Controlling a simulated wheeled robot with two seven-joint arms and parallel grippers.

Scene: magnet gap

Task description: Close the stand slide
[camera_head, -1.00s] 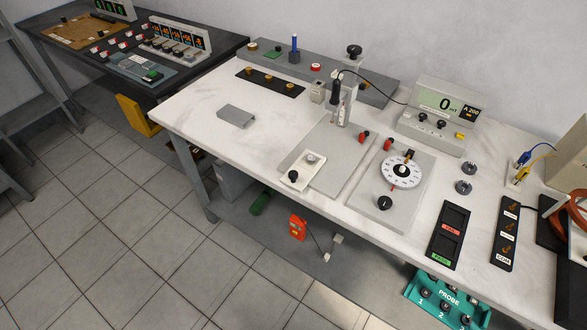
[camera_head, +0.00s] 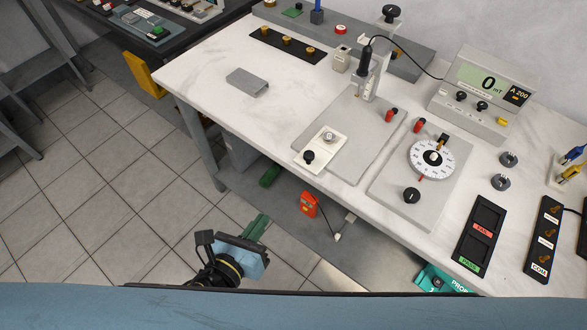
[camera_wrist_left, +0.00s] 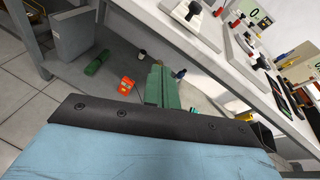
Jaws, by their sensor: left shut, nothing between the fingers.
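The stand is a grey base plate (camera_head: 362,150) on the white bench, with an upright post (camera_head: 371,85) at its back holding a black probe (camera_head: 364,62). A white slide plate (camera_head: 321,149) with a black knob (camera_head: 309,157) and a small round metal piece sits at the plate's front left corner, reaching past its edge. In the left wrist view the slide (camera_wrist_left: 190,16) shows at the top. My left gripper (camera_head: 258,226) has green fingers, shut and empty, in front of and below the bench, apart from the slide. The fingers also show in the wrist view (camera_wrist_left: 162,86).
A dial plate (camera_head: 408,190) stands right of the stand, and a meter (camera_head: 480,95) reading 0 mT stands behind it.

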